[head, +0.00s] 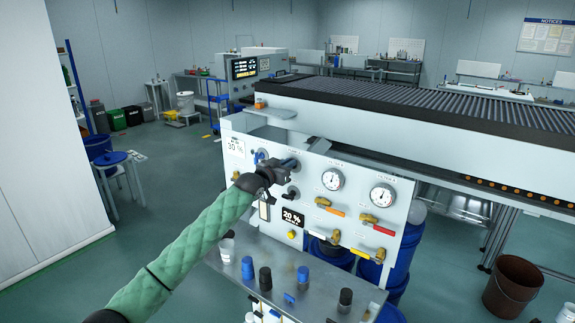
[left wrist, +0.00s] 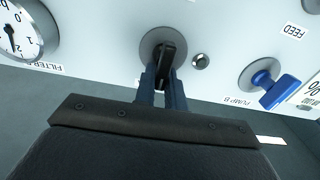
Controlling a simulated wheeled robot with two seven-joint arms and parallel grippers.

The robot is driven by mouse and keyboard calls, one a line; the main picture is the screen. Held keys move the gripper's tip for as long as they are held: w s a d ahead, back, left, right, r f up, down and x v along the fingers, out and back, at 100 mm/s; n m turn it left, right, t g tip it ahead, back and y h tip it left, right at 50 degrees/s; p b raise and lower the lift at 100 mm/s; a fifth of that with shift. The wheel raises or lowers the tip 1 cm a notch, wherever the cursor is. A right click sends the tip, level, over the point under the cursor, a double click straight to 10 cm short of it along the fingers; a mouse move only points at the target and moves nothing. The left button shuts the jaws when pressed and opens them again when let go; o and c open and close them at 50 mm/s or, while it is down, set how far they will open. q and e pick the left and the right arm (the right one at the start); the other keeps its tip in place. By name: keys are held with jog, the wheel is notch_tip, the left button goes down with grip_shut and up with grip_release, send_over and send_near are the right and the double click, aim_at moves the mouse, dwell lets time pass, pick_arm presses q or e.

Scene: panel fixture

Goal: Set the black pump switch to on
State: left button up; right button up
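The black pump switch (left wrist: 168,52) is a rotary knob with a narrow handle on a round grey base on the white panel. My left gripper (left wrist: 162,82) has its two fingers on either side of the handle, close against it. In the head view my left gripper (head: 287,164) is at the panel's upper left and hides most of this switch. A small round button (left wrist: 200,61) is beside the switch. My right gripper is out of view.
Another black knob (head: 293,193) is just below my left gripper. Gauges (head: 332,179) and colored valve handles (head: 331,207) are to the right on the panel.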

aim_at(299, 168)
pick_arm(q)
grip_shut()
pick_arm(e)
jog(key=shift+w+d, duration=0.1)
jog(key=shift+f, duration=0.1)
pick_arm(q)
jog(key=shift+d+m+b, duration=0.1)
jog(key=shift+m+b, duration=0.3)
jog(key=shift+b, duration=0.05)
jog(key=m+b, duration=0.1)
jog(key=m, duration=0.3)
jog(key=d+m+b, duration=0.1)
jog(key=m+b, duration=0.1)
jog(key=m, duration=0.2)
jog(key=s+f+m+b, duration=0.1)
jog(key=m, duration=0.2)
jog(key=shift+d+m+b, duration=0.15)
jog(key=shift+m+b, duration=0.25)
jog(key=m, duration=0.3)
jog(key=shift+s+d+f, duration=0.1)
jog(key=shift+f, duration=0.25)
jog(key=shift+f+m, duration=0.25)
jog(key=shift+m, duration=0.95)
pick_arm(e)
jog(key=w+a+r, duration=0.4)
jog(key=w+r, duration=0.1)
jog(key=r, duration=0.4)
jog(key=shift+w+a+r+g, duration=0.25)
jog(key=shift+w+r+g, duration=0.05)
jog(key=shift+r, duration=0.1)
